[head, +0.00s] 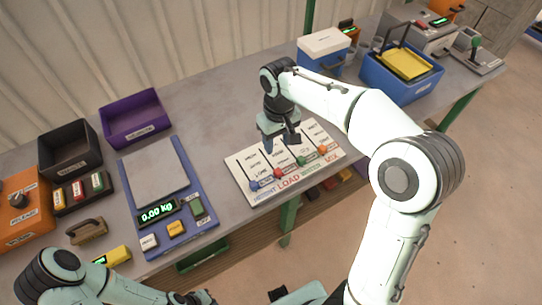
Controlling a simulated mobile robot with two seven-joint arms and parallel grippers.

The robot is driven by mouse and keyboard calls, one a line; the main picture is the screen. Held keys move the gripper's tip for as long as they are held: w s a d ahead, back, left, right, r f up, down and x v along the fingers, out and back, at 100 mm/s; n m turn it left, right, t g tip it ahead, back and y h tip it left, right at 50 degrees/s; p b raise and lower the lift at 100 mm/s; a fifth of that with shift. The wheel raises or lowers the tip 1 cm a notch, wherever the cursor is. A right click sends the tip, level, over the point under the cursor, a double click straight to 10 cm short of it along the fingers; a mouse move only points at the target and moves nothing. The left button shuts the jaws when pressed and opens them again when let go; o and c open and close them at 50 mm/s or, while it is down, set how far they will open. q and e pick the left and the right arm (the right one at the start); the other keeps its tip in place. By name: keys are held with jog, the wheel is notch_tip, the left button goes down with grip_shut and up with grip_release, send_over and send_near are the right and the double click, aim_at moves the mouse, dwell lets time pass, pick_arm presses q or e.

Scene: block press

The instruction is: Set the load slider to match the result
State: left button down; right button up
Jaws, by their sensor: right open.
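The white slider panel (240,165) lies on the bench and has several slots with coloured knobs at their front ends. The red knob (277,173) is nearest the red word LOAD. A blue knob (254,186) is to its left, and a green knob (301,160) and an orange knob (322,149) are to its right. My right gripper (283,140) is open over the back part of the panel, behind the knobs, and hides part of the slots. My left gripper (195,299) is at the bottom edge, partly cut off. The scale display (158,212) reads 0.00 kg.
The blue scale (205,232) has an empty plate. A purple bin (135,118), a black bin (70,149) and an orange control box (22,212) are to the left. A blue crate (402,90) with a yellow item is at back right. The bench behind the panel is clear.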

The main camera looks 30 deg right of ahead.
send_near(278, 171)
jog(key=shift+s+f+b, duration=0.1)
jog(key=shift+s+b, duration=0.05)
jog(key=shift+b, duration=0.15)
notch_tip(278, 171, down, 8)
jog(key=shift+f+b, duration=0.25)
jog(key=shift+b, duration=0.1)
pick_arm(q)
jog(key=shift+s+f, duration=0.9)
jog(key=shift+s, duration=0.1)
pick_arm(e)
jog(key=shift+w, duration=0.2)
